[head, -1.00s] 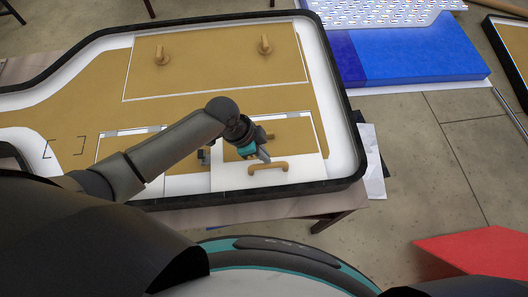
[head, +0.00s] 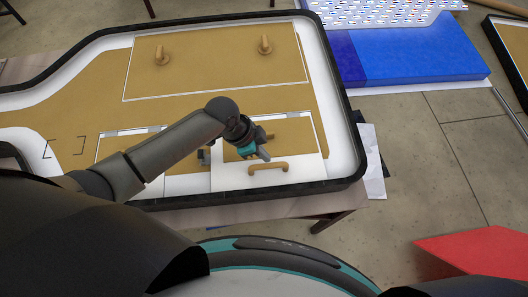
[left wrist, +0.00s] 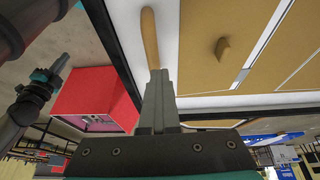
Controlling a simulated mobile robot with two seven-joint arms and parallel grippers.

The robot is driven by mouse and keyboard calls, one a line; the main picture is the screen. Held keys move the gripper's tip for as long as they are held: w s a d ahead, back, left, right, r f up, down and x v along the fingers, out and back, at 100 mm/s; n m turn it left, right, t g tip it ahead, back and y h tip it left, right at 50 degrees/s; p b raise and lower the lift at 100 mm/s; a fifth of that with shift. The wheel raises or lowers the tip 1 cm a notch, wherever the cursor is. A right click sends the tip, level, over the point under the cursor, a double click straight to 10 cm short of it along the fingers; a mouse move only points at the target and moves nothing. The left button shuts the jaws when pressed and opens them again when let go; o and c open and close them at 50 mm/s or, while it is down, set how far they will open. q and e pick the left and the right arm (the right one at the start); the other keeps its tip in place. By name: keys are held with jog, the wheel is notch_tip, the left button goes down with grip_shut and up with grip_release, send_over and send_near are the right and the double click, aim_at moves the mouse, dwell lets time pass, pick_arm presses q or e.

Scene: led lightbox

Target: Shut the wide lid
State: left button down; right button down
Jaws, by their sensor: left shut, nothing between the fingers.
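The lightbox has a wide tan panel (head: 215,75) with two wooden handles at the back, outlined by a thin white line and lying level. At the front right is a white panel (head: 232,178) with a wooden bar handle (head: 268,167). My left gripper (head: 263,155) is shut and empty just behind this handle. In the left wrist view, the shut fingers (left wrist: 158,85) point at a wooden handle (left wrist: 150,38); whether they touch cannot be told.
A raised black rim (head: 352,120) surrounds the lightbox. Blue blocks (head: 420,52) lie beyond it at the back right. A red box (head: 480,252) stands at the lower right, with bare floor between. Another wooden grip (left wrist: 222,47) stands on the tan surface.

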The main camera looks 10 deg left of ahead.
pick_arm(q)
jog(key=c, duration=0.8)
grip_release()
jog(key=shift+o, duration=0.2)
jog(key=p+v, duration=0.1)
jog(key=v, duration=1.4)
